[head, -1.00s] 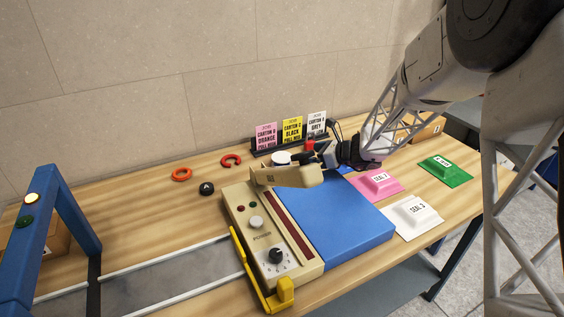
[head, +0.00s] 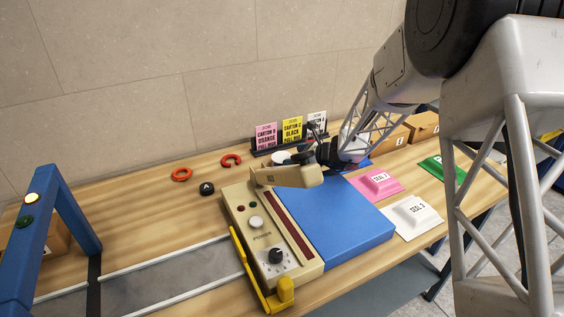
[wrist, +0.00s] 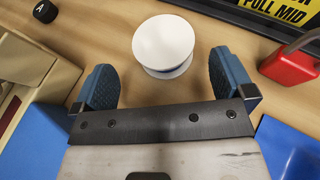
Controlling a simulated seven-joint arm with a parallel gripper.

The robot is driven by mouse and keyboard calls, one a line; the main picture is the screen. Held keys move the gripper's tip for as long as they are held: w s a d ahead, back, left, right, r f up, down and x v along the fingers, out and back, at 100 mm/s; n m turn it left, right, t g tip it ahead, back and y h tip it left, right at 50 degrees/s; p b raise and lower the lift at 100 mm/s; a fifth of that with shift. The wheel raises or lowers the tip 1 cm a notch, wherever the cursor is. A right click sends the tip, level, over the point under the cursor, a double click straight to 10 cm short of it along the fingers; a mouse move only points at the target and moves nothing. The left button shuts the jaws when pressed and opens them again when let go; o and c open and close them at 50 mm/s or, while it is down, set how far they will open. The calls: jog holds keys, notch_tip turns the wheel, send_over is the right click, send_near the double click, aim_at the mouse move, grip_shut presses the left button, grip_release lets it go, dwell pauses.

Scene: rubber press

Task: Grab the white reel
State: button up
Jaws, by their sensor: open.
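The white reel (wrist: 163,42) stands on the wooden table, its round white top facing up, in the wrist view. My gripper (wrist: 160,80) is open, its two blue pads apart. The reel is just beyond the fingertips and lies roughly centred between them; the jaws are not closed on it. In the head view the reel (head: 281,158) shows as a small white disc behind the beige press, partly hidden. My gripper (head: 305,156) is low beside it, partly hidden by the press arm.
The beige press (head: 262,235) with its blue pad (head: 335,220) stands in front. A card rack (head: 290,143) stands behind the reel.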

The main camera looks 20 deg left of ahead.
aim_at(283, 157)
jog(key=shift+x, duration=2.6)
jog(key=shift+w, duration=0.1)
jog(key=c, duration=0.9)
jog(key=shift+r, duration=0.1)
notch_tip(283, 157, up, 10)
